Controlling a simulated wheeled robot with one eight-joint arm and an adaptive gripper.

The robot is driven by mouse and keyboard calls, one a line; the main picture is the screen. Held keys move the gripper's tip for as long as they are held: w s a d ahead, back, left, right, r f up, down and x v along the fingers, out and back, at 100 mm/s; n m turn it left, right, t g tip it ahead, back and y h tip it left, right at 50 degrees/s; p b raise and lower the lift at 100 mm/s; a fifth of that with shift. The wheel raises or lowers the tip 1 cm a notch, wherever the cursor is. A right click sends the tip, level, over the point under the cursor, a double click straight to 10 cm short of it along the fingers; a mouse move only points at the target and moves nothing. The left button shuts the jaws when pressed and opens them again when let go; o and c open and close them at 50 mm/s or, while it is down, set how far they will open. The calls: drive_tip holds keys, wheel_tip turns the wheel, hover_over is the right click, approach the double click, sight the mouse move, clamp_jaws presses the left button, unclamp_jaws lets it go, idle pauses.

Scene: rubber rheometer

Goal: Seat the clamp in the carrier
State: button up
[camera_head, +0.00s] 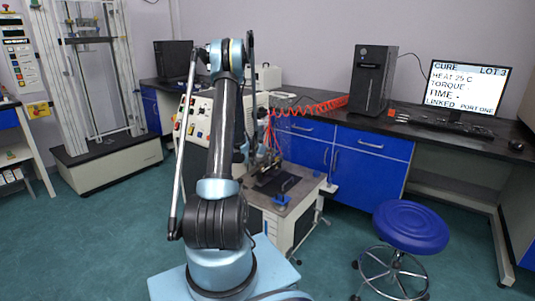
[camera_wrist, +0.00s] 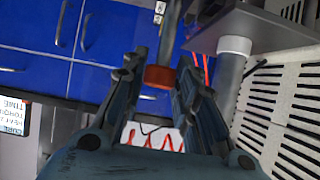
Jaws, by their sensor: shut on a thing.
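My gripper (camera_wrist: 160,78) reaches up the wrist view with its two dark fingers some way apart. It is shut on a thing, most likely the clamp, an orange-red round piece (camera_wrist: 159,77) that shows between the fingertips. A grey rod (camera_wrist: 170,35) runs up from this piece to the top of the picture; I cannot tell whether they are joined. In the head view the gripper and held piece are too small and too covered by my arm to make out. The carrier cannot be told apart among the small parts on the bench machine.
The low machine table (camera_head: 298,203) carries a dark plate with blue parts. A grey column with a white collar (camera_wrist: 234,46) and a slotted pale panel (camera_wrist: 280,110) stand close on the right in the wrist view. Red coiled hoses (camera_head: 310,107) hang behind. A blue stool (camera_head: 410,226) stands right.

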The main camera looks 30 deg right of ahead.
drive_tip(key=shift+f, duration=0.8)
drive_tip(key=o, duration=1.1)
drive_tip(key=v, duration=1.2)
